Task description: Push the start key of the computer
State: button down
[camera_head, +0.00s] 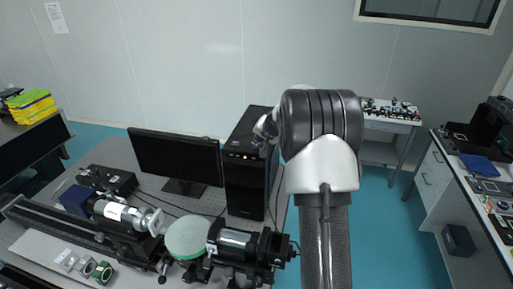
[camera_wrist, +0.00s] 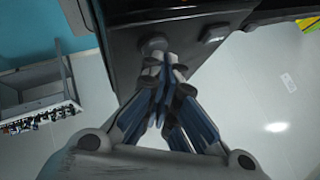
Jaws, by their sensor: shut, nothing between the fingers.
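The computer (camera_head: 246,185) is a black tower on the optical table, to the right of the monitor. Small lit spots show near the top of its front. My gripper (camera_head: 263,136) is at the tower's upper right, partly hidden by my arm. In the wrist view, my gripper (camera_wrist: 163,66) is shut and empty, its fingertips close to the edge of the dark case (camera_wrist: 125,35). A round key (camera_wrist: 153,43) lies right at the fingertips, and a rectangular part (camera_wrist: 215,31) is to its right. I cannot tell whether the fingertips touch the round key.
A black monitor (camera_head: 176,156) stands left of the tower. Optical instruments (camera_head: 235,243) and a round green-topped part (camera_head: 187,236) fill the table's front. A white side table (camera_head: 380,152) with small parts stands behind at right. The wall is behind the tower.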

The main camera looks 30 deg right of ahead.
aim_at(259, 146)
dwell(0.4)
jog(key=shift+r, duration=0.4)
notch_tip(259, 146, up, 6)
jog(key=p, duration=0.4)
jog(key=shift+p, duration=0.4)
